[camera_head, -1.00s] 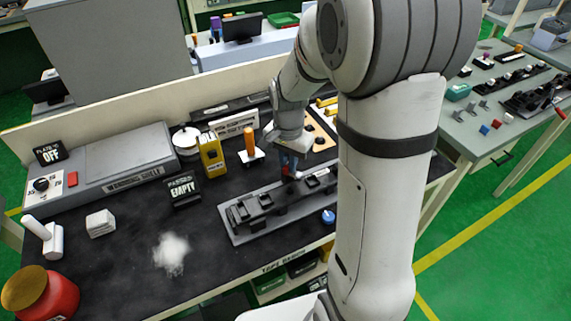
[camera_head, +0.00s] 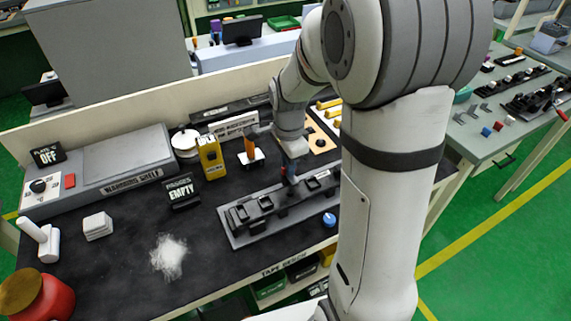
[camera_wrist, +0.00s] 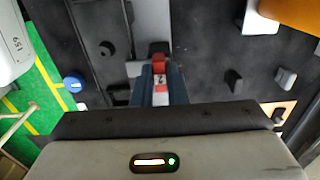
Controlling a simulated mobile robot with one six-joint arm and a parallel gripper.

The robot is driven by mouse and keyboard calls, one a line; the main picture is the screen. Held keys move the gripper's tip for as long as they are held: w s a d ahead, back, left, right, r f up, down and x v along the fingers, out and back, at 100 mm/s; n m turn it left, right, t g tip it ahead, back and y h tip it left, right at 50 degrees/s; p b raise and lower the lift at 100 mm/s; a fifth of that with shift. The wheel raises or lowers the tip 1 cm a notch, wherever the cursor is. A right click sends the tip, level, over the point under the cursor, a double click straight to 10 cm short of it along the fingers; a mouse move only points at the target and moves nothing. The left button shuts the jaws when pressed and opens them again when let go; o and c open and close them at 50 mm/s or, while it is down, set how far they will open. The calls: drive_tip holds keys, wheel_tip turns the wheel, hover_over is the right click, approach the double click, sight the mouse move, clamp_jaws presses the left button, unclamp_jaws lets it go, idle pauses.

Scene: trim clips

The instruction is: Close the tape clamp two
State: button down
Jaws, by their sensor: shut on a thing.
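Tape clamp two (camera_wrist: 160,60) shows in the wrist view as a red lever with a white label reading "2". My gripper (camera_wrist: 160,84) has its two blue-grey fingers on either side of this lever and is shut on it. In the head view my gripper (camera_head: 290,178) reaches down to the middle of the dark grey clamp fixture (camera_head: 238,236) on the bench. The lever itself is mostly hidden there by the fingers, so its exact angle cannot be told.
Black clamp blocks stand along the fixture on both sides of my gripper. A blue knob (camera_head: 329,219) is at its front right. Behind stand an orange-handled tool (camera_head: 250,148) and a yellow box (camera_head: 210,156). A black "EMPTY" sign (camera_head: 182,191) is to the left.

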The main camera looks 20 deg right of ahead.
idle(0.3)
drive_tip(key=c, duration=1.4)
unclamp_jaws()
drive_tip(key=shift+c, duration=0.2)
drive_tip(key=shift+r, duration=0.4)
wheel_tip(320, 180, up, 7)
drive_tip(key=shift+r, duration=0.1)
drive_tip(key=s+r+n+t, duration=0.2)
drive_tip(key=s+n, duration=1.3)
drive_tip(key=s, duration=0.1)
drive_tip(key=shift+a+n+t, duration=0.35)
drive_tip(key=shift+n+t, duration=0.05)
